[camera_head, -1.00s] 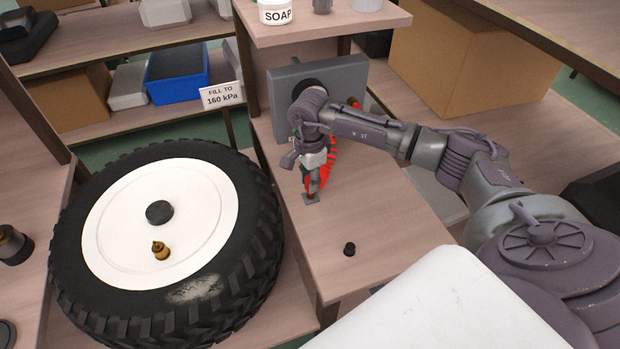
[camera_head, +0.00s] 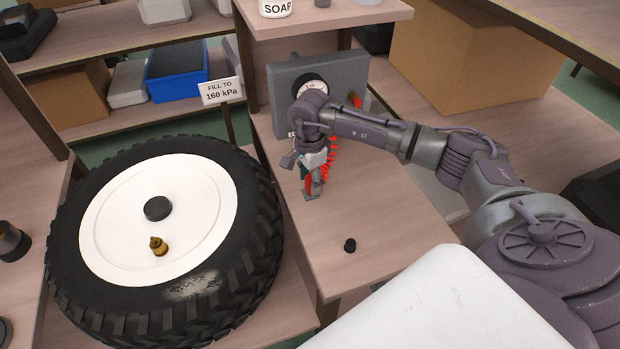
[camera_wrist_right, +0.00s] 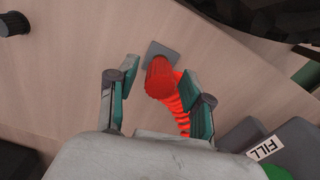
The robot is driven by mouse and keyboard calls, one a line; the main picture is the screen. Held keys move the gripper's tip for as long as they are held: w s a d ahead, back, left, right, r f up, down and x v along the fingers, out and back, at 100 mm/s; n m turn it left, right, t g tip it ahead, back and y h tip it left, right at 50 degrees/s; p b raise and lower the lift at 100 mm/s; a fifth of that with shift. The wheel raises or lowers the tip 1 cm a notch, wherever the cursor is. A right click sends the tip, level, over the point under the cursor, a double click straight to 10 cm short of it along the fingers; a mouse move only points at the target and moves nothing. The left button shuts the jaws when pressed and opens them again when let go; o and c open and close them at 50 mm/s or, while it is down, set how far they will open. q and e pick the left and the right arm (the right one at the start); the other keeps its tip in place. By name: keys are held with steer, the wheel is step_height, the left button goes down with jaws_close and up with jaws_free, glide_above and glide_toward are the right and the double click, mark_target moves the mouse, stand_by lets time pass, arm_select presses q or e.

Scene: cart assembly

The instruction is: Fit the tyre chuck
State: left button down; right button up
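The red tyre chuck (camera_wrist_right: 160,80) stands on a small grey plate on the bench, with a red coiled hose (camera_wrist_right: 180,100) beside it. My right gripper (camera_wrist_right: 159,90) is open, with one finger on each side of the chuck and gaps visible. In the head view, my right gripper (camera_head: 312,185) points down at the bench and partly hides the chuck and hose (camera_head: 331,155). The brass valve (camera_head: 158,247) stands up from the white wheel disc (camera_head: 120,220) inside the black tyre (camera_head: 255,235) at left. My left gripper is not in view.
A grey gauge box (camera_head: 345,80) with a round dial stands behind my right gripper. The bench front is mostly clear.

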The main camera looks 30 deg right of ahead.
stand_by(0.3)
step_height(320, 180, up, 12)
stand_by(0.4)
stand_by(0.4)
